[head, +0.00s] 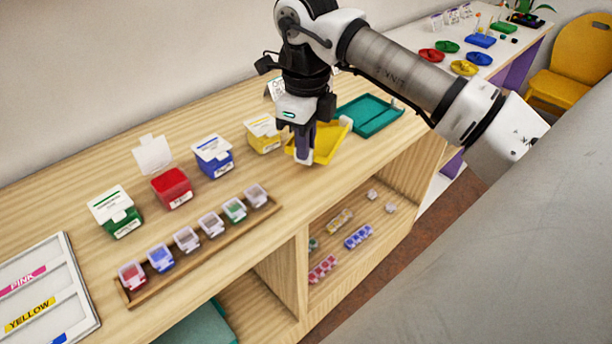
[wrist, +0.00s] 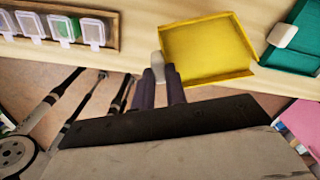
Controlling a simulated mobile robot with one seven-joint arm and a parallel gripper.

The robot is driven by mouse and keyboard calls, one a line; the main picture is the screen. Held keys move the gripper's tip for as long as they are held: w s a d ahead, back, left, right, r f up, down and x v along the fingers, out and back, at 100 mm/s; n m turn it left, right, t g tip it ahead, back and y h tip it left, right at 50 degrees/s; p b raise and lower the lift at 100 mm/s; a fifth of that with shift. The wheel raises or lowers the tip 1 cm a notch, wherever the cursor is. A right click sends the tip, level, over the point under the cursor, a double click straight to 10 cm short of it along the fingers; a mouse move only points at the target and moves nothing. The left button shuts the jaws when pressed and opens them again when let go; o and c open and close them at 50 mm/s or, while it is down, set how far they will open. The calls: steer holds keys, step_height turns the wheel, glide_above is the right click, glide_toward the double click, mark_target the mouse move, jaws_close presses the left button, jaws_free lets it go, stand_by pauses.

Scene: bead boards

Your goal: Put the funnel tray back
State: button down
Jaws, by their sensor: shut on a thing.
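The yellow funnel tray (head: 330,146) is at the right part of the wooden shelf top, beside the teal tray. In the wrist view the yellow tray (wrist: 208,50) is empty, with a pale tab at its lower left corner. My gripper (head: 303,158) points down at the tray's front left side. In the wrist view my gripper's fingers (wrist: 160,74) are shut on the pale tab. The fingers hide part of the tab. I cannot tell whether the tray rests on the shelf or is slightly lifted.
The teal tray (head: 368,116) lies just right. A yellow-labelled box (head: 264,136) stands close on the left, with blue, red and green boxes beyond. A wooden rack (head: 200,252) of small bead tubs lies along the front. The shelf's front edge is near the gripper.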

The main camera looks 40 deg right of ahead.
mark_target(306, 165)
steer(key=shift+f+b, duration=1.3)
steer(key=shift+f, duration=1.45)
steer(key=shift+f, duration=0.1)
steer(key=shift+f, duration=0.15)
steer(key=c, duration=1.4)
jaws_free()
steer(key=shift+c, duration=0.2)
steer(key=shift+r, duration=0.2)
step_height(306, 165, up, 12)
steer(key=shift+r, duration=0.1)
